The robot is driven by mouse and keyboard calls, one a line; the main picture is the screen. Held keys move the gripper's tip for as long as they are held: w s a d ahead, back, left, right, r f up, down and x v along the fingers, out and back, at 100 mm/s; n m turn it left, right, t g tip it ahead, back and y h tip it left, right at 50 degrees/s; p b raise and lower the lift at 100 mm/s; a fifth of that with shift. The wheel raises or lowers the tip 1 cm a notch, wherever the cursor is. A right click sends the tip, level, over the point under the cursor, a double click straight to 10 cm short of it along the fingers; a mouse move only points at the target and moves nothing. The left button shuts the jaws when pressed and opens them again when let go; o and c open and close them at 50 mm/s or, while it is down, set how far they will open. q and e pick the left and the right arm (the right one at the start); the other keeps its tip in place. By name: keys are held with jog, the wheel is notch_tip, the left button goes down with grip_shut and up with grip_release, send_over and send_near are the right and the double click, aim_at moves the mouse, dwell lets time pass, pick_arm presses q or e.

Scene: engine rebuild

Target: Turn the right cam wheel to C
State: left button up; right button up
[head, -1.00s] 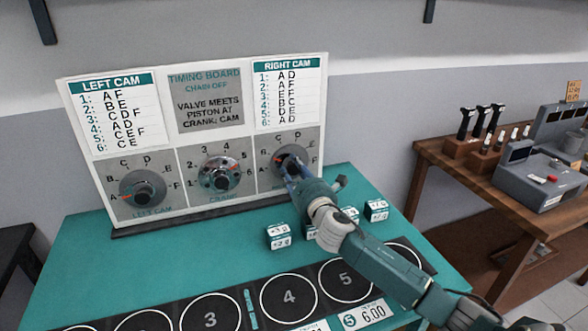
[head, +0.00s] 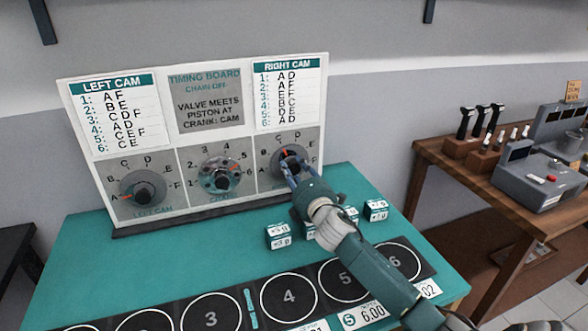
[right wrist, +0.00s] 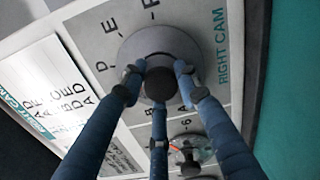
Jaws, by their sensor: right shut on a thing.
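The right cam wheel (head: 281,170) is a grey disc with a dark knob on the right panel of the timing board; it also shows in the right wrist view (right wrist: 165,45). My right gripper (head: 290,167) reaches it from the front. In the right wrist view its blue fingers (right wrist: 158,88) are closed around the knob, one on each side and one below. The wheel's orange mark shows at its top in the head view, between the C and D side; the exact letter is hard to tell. In the wrist view D, E, F, B and A show. My left gripper is not in view.
The crank wheel (head: 220,175) and left cam wheel (head: 142,190) sit to the left on the same board. Small labelled blocks (head: 278,236) stand on the teal table (head: 150,260) beneath my right arm. A wooden bench (head: 430,160) with tools is at right.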

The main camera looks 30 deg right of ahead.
jog(key=shift+f, duration=0.1)
dwell(0.4)
jog(key=o, duration=1.1)
jog(key=shift+o, duration=0.2)
jog(key=v, duration=1.2)
jog(key=shift+s, duration=0.1)
